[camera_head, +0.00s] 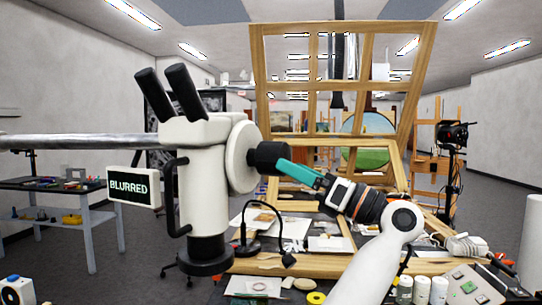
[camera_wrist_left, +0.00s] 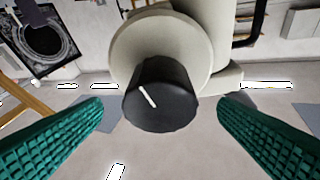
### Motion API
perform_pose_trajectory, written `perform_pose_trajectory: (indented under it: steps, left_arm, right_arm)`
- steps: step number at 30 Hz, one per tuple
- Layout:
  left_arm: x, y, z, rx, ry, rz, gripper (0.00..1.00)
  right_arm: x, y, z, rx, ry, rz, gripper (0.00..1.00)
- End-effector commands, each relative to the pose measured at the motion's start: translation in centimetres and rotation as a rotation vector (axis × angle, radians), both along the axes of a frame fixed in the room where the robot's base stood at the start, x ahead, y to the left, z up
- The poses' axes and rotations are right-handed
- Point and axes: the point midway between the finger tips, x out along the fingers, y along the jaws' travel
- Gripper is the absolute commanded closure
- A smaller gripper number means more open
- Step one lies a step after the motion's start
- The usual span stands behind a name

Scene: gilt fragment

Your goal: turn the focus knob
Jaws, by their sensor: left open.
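A white microscope (camera_head: 205,165) with two black eyepieces hangs from a grey horizontal bar. Its black focus knob (camera_head: 266,157) sticks out from a round white disc on its right side. A small sign on the microscope (camera_head: 134,187) reads "BLURRED". My left gripper (camera_head: 284,168) has teal fingers at the knob, which partly overlap it in the head view. In the left wrist view the knob (camera_wrist_left: 160,97) sits between the two open, ribbed fingers, with gaps on both sides. A white line on the knob slants to the upper left. My right gripper is not in view.
A wooden frame (camera_head: 428,65) with panes stands behind the microscope. The table below holds a black lamp (camera_head: 245,245), white jars (camera_head: 421,290), a yellow ring (camera_head: 316,298) and papers. A side table (camera_head: 75,190) with small items stands at the left.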

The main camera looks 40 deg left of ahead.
Motion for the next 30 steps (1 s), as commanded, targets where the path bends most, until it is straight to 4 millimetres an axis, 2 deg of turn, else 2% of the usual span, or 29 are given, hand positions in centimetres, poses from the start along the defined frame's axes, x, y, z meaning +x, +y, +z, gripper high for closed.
perform_pose_trajectory:
  steps: [3, 9, 14, 22, 23, 30]
  left_arm:
    - [-0.5, 2.3, 1.2, 0.001, 0.0, 0.005, 0.17]
    - [-1.0, 4.9, 2.1, 0.001, 0.001, 0.002, 0.17]
    - [-1.2, 5.8, 2.4, 0.001, 0.002, 0.001, 0.17]
    - [-1.2, 6.0, 2.4, -0.001, 0.002, 0.0, 0.17]
    - [-1.2, 6.0, 2.4, -0.001, 0.002, 0.0, 0.19]
    - [-1.1, 5.9, 2.4, -0.001, 0.002, 0.0, 0.58]
  right_arm:
    - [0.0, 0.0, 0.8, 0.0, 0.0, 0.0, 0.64]
    - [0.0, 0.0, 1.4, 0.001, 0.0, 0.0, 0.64]
    - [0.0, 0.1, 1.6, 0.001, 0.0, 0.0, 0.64]
    - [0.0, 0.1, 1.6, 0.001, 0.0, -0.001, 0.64]
    - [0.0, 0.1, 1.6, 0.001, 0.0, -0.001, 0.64]
    - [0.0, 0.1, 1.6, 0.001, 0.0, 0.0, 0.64]
